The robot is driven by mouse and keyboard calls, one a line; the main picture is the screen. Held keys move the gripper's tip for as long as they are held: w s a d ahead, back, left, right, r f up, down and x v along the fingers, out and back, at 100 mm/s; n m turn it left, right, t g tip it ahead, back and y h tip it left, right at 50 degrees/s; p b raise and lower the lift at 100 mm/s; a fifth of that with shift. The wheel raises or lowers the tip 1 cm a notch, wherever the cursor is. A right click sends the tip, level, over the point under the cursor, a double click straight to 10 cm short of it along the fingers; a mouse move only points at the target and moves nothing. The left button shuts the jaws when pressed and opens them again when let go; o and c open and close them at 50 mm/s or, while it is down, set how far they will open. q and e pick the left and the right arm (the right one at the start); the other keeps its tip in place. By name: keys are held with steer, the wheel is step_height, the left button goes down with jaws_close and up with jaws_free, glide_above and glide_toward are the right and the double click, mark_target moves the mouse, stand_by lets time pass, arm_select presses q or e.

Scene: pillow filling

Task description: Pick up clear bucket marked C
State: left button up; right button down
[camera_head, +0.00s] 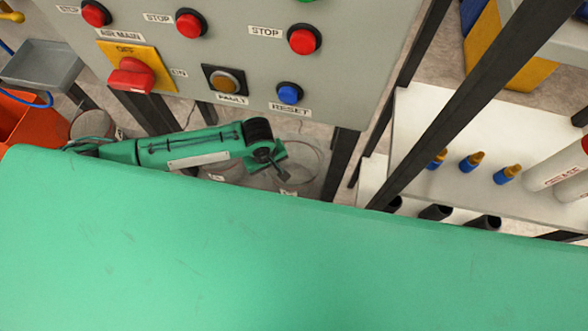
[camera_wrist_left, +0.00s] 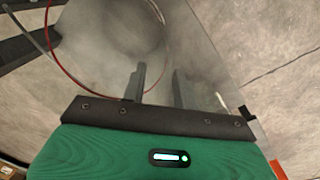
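My left arm reaches in from the left in the head view, and its left gripper (camera_head: 283,172) hangs over a clear bucket (camera_head: 309,160) on the floor below the control panel. White labels show near the clear buckets, but I cannot read a C on them. In the left wrist view the two dark fingers of the left gripper (camera_wrist_left: 160,87) stand apart with nothing visible between them. A clear, see-through bucket wall (camera_wrist_left: 195,40) lies close beyond the fingers; I cannot tell whether they touch it. My right gripper is not in view.
The grey control panel (camera_head: 225,50) with red stop buttons stands just beyond the arm. Its black legs (camera_head: 340,165) rise close to the gripper. Another clear bucket (camera_head: 92,124) and an orange bin (camera_head: 20,120) are at left. A white shelf (camera_head: 440,125) with bottles is at right.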

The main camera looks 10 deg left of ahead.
arm_select(q)
steer(key=shift+f, duration=0.85)
steer(key=shift+c, duration=0.4)
jaws_close()
stand_by(0.4)
